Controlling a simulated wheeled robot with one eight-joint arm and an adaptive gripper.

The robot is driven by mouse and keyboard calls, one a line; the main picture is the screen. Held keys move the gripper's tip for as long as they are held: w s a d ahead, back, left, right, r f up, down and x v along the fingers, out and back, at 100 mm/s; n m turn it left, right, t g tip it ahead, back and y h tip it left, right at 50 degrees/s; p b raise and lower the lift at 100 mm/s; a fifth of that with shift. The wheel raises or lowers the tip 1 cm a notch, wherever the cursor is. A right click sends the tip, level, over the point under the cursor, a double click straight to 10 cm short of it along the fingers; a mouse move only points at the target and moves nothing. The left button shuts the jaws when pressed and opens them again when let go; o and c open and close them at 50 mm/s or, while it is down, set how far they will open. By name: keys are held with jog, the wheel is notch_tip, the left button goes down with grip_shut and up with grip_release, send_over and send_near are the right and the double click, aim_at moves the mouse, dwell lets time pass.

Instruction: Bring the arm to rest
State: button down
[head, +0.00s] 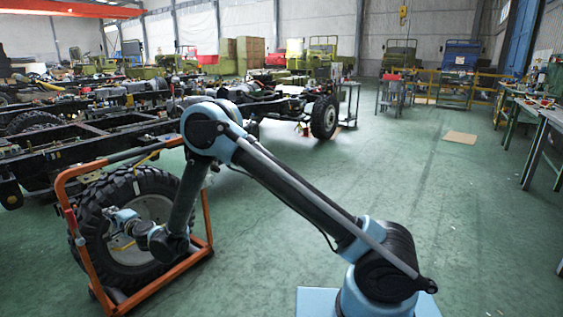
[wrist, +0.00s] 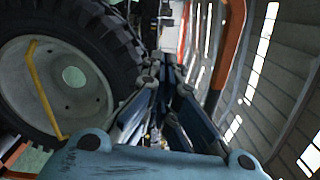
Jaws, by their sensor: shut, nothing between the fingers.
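My arm (head: 290,185) is bent in the head view. It rises from my blue base, folds at a high elbow and hangs down to the left. My gripper (head: 112,226) is in front of the wheel, small and partly lost against its rim. In the wrist view my gripper (wrist: 168,78) has its fingers drawn together with nothing held. The large black-tyred wheel (head: 90,210) stands upright in an orange frame (head: 205,215). In the wrist view the wheel (wrist: 75,90) fills the left side. I cannot tell if the gripper touches it.
Truck chassis frames (head: 100,140) stand behind the wheel. A green workbench (head: 545,115) is at the right edge. A flat tan sheet (head: 459,137) lies on the floor. The green floor in the middle and right is mostly clear.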

jog(key=w+d+r+n+g, duration=0.1)
jog(key=w+d+r+n, duration=0.4)
jog(key=w+d+r, duration=1.15)
jog(key=w+d+r+n+h, duration=0.15)
jog(key=d+r, duration=0.25)
jog(key=d, duration=0.9)
jog(key=d+r+n+h, duration=0.2)
jog(key=d+r+h, duration=0.1)
jog(key=d, duration=0.9)
jog(key=s+d+f+g+h, duration=0.1)
jog(key=s+d+f+h, duration=0.15)
jog(key=d, duration=0.65)
jog(key=s+d+f+h, duration=0.1)
jog(key=s+d, duration=0.3)
jog(key=d, duration=0.6)
jog(key=s+d+f+g+h, duration=0.1)
jog(key=s+d+f+h, duration=0.15)
jog(key=d, duration=0.65)
jog(key=s+d+f+g+h, duration=0.1)
jog(key=s+d+f+h, duration=0.1)
jog(key=s+d, duration=0.4)
jog(key=s+d+f+g+h, duration=0.1)
jog(key=s+d+f, duration=0.4)
jog(key=s+d, duration=0.2)
jog(key=s+d+f+m+g+h, duration=0.1)
jog(key=s+d+f+h, duration=0.1)
jog(key=s+d+f, duration=0.2)
jog(key=s+d, duration=0.3)
jog(key=d, duration=0.2)
jog(key=shift+h, duration=0.35)
